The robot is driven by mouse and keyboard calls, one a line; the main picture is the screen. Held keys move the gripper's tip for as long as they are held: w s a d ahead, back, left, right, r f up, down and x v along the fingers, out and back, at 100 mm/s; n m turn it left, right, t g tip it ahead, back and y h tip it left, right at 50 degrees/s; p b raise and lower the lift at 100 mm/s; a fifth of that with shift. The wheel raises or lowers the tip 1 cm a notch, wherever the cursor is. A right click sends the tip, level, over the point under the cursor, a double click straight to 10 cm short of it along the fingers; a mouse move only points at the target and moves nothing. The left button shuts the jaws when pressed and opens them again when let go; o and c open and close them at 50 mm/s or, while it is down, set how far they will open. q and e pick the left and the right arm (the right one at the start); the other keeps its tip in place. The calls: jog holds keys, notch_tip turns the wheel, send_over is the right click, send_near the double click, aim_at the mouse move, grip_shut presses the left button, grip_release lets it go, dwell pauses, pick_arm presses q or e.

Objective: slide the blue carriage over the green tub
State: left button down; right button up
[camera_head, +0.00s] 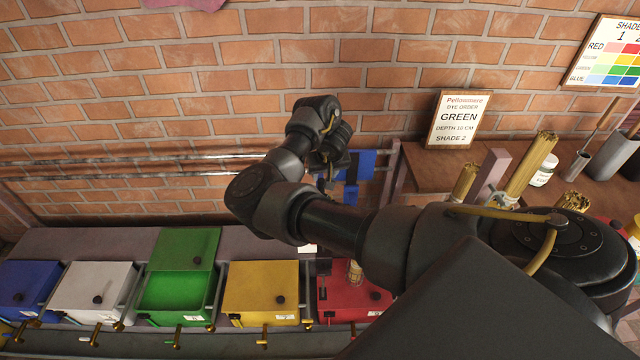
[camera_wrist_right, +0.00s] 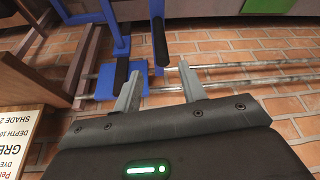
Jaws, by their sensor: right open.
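The blue carriage (camera_head: 366,165) sits at the right end of the two metal rails, partly hidden behind my right arm. In the right wrist view, the carriage (camera_wrist_right: 107,82) shows blue bars and a black upright grip (camera_wrist_right: 160,42). My right gripper (camera_wrist_right: 160,74) is open, and the grip's end lies between its fingertips in the picture; I cannot tell whether they touch. The green tub (camera_head: 180,292) stands well to the left and below the carriage, with its green lid (camera_head: 185,248) raised. My left gripper is not in view.
Blue (camera_head: 28,285), white (camera_head: 95,287), yellow (camera_head: 262,290) and red (camera_head: 345,300) tubs share the green tub's row. The rails (camera_head: 150,166) run left along the brick wall, clear. A sign (camera_head: 459,120) reading GREEN stands on the wooden table (camera_head: 425,165) at right.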

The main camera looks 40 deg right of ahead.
aim_at(322, 183)
jog(key=b+x, duration=0.1)
jog(key=x, duration=0.1)
jog(key=b+x, duration=0.1)
jog(key=x, duration=0.1)
jog(key=b+x, duration=0.2)
jog(key=shift+a+f, duration=0.2)
jog(key=shift+f, duration=0.25)
jog(key=b+x, duration=0.2)
jog(key=x, duration=0.1)
jog(key=shift+w+d+f, duration=0.1)
jog(key=shift+w, duration=0.1)
jog(key=shift+f, duration=0.1)
jog(key=shift+c, duration=0.8)
jog(key=c, duration=0.7)
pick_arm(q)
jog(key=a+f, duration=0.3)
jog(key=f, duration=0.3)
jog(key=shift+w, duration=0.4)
pick_arm(e)
grip_shut()
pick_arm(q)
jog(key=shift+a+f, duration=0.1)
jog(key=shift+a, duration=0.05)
